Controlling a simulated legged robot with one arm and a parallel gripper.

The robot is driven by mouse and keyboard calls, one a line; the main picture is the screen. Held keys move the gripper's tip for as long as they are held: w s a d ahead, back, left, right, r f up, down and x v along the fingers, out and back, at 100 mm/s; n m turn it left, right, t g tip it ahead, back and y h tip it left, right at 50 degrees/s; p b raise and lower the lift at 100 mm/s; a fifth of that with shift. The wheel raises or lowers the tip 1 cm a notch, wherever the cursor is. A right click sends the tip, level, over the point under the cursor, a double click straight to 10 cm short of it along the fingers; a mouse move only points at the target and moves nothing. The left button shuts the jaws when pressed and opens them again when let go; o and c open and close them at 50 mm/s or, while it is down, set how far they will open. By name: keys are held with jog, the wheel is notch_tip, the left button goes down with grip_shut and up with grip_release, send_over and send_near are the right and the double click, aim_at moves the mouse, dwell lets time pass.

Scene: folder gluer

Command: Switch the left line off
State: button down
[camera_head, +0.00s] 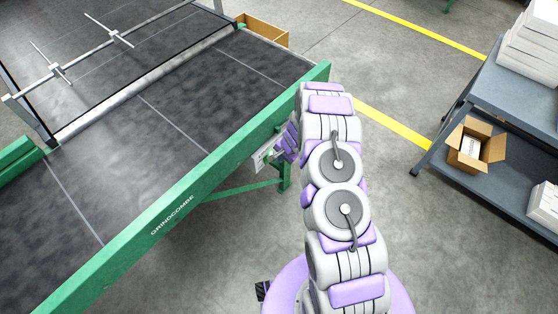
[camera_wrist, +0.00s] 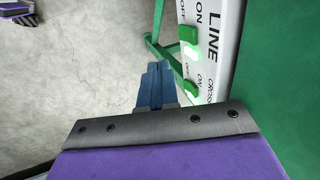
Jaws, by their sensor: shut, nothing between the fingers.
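A white control panel (camera_wrist: 212,50) is fixed along the green machine frame in the wrist view. It carries the words LINE, ON and OFF, with part of CROSS lower down. My gripper (camera_wrist: 157,68) has blue fingers pressed together, empty, just left of and below the lit piece. I cannot tell if they touch it. In the head view the panel (camera_head: 262,157) is under the conveyor's right edge, partly hidden by my purple gripper end (camera_head: 287,146).
The dark conveyor bed (camera_head: 150,120) with its green GRINDCOMBE rail (camera_head: 180,212) fills the left. A green leg brace (camera_wrist: 165,50) runs beside the panel. A grey shelf (camera_head: 500,110) with boxes stands at right. The floor between is clear.

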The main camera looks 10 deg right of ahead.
jog(key=v, duration=0.2)
jog(key=shift+s+d+r, duration=0.1)
jog(key=shift+r, duration=0.25)
jog(key=shift+f+p, duration=0.1)
jog(key=shift+p, duration=0.3)
jog(key=shift+s+f+p, duration=0.35)
jog(key=shift+f+p, duration=0.1)
jog(key=shift+f, duration=0.05)
